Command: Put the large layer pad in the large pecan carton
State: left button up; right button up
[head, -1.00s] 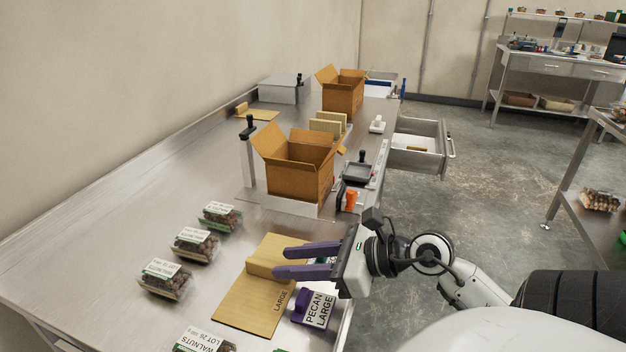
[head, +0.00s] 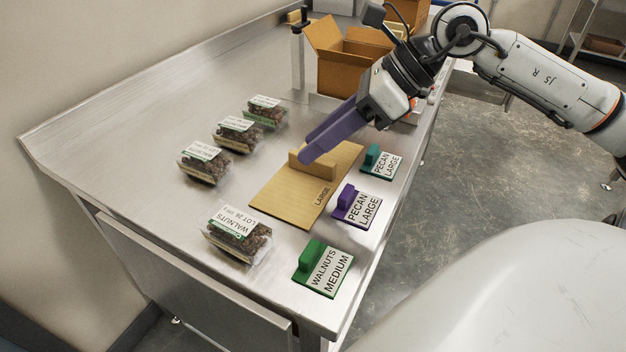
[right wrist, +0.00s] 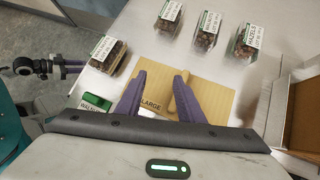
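The large layer pad (head: 278,200) is a flat tan board marked LARGE with a raised grip block (head: 312,166), lying on the steel table. My right gripper (head: 305,155) has purple fingers, angled down at the grip block. In the right wrist view the fingers (right wrist: 157,85) are apart, with the block (right wrist: 184,100) near the right finger; contact cannot be told. An open brown carton (head: 340,72) stands behind the pad, partly hidden by my right arm; no pecan marking is readable on it. My left gripper is outside the head view; part of an arm shows at the left in the right wrist view.
Several nut clamshells, one of walnuts (head: 238,238), sit left of the pad. Another carton (head: 408,12) is farther back.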

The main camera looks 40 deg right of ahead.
aim_at(312, 166)
jog(key=r+h+b, duration=0.1)
jog(key=d+r+m+g+h+b, duration=0.1)
jog(key=d+r+m+h+b, duration=0.1)
jog(key=h, duration=0.1)
jog(key=shift+s+d+r, duration=0.1)
jog(key=shift+s+d, duration=0.15)
jog(key=f, duration=0.1)
jog(key=w+f+b, duration=0.1)
jog(key=f, duration=0.1)
jog(key=shift+w+m+g+h, duration=0.1)
jog(key=shift+m+g+h, duration=0.3)
jog(key=b+x, duration=0.1)
jog(key=x, duration=0.4)
jog(key=shift+w+f, duration=0.25)
jog(key=shift+f, duration=0.1)
grip_shut()
